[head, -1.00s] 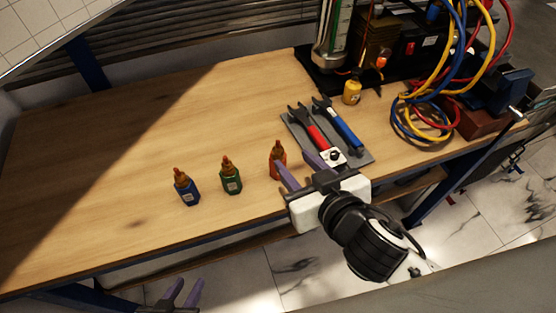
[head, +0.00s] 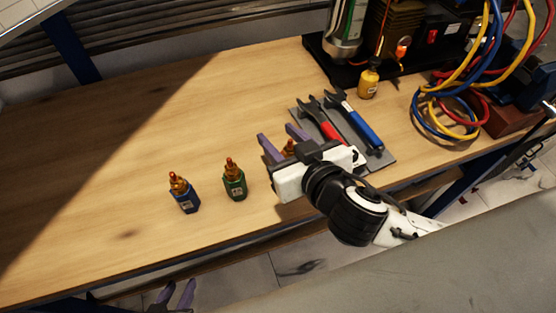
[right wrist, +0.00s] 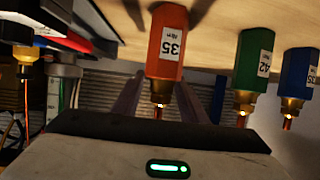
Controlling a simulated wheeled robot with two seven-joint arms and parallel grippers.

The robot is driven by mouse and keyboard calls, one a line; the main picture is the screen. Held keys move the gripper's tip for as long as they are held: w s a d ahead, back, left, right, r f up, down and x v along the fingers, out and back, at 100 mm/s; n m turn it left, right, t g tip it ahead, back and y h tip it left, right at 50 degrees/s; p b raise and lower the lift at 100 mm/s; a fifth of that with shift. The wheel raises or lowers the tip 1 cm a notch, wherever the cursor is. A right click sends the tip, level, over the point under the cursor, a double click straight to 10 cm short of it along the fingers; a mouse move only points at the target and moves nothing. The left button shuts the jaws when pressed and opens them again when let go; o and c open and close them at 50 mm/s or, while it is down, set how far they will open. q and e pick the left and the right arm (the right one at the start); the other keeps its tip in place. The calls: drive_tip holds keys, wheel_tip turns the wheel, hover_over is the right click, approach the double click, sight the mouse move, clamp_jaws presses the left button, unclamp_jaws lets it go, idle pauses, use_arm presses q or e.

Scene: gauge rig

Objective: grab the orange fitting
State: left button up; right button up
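The orange fitting (head: 289,147) stands on the workbench, mostly hidden by my right gripper in the head view. My left gripper (head: 175,293) is open and empty, low at the bottom edge of the head view, below the bench's front edge.
A green fitting (head: 234,180) and a blue fitting (head: 184,193) stand to the left. A grey mat (head: 379,163) with red and blue wrenches lies close on the right. A yellow bottle (head: 368,83) and coiled hoses (head: 440,125) are beyond. The bench's left side is clear.

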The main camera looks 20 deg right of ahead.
drive_tip(key=shift+s+r, duration=0.1)
clamp_jaws()
